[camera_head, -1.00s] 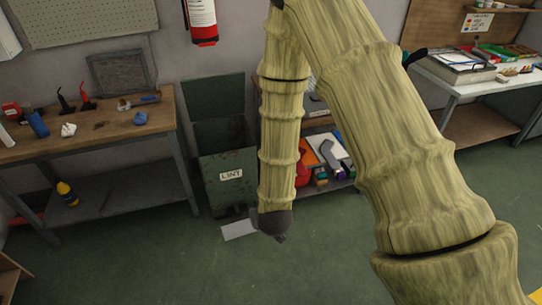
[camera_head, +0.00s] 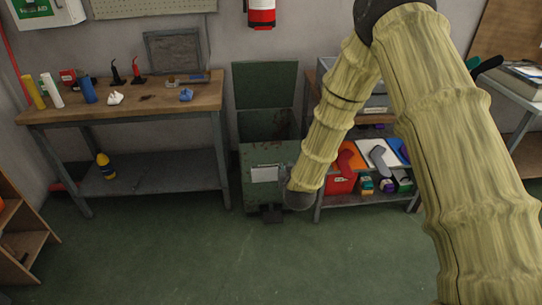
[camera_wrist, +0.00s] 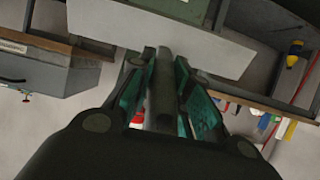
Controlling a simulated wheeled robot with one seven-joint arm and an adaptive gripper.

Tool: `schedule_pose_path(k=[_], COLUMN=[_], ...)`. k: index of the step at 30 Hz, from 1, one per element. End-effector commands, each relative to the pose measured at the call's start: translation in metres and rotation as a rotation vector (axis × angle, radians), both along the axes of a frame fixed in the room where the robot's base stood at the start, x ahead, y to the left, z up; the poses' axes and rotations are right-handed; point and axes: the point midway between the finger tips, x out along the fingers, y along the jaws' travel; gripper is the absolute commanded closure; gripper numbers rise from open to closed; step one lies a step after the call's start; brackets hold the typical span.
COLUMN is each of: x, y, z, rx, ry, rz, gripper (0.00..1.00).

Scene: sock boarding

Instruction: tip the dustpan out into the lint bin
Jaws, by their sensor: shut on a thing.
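The green lint bin (camera_head: 248,187) stands against the back wall with its lid (camera_head: 265,85) raised. My gripper (camera_wrist: 163,78) is shut on the dustpan's dark handle, with the pale grey pan (camera_wrist: 165,32) beyond the fingers in the wrist view. In the head view my gripper (camera_head: 284,182) is in front of the bin, below its opening. The dustpan appears there as a pale flat patch (camera_head: 264,174) against the bin's front, left of the gripper. I cannot tell what lies in the pan. The bin's label cannot be read now.
A wooden workbench (camera_head: 120,112) with bottles and small items stands left of the bin. A shelf unit (camera_head: 340,201) with coloured goods stands close on its right. A yellow bottle (camera_head: 105,166) is on the bench's lower shelf. The green floor (camera_head: 190,250) in front is clear.

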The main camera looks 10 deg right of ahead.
Motion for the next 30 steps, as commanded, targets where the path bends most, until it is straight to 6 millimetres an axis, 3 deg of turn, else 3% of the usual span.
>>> schedule_pose_path(k=[1, 3, 18, 24, 30], x=[0.013, 0.029, 0.129, 0.158, 0.173], y=[0.003, 0.007, 0.028, 0.033, 0.036], z=[-0.012, -0.015, -0.025, -0.021, -0.015], rx=[0.001, 0.0, -0.001, 0.0, 0.001], ry=[-0.03, -0.069, -0.344, -0.44, -0.493], rz=[-0.001, -0.003, -0.031, -0.048, -0.058], gripper=[1.0, 1.0, 1.0, 1.0, 1.0])
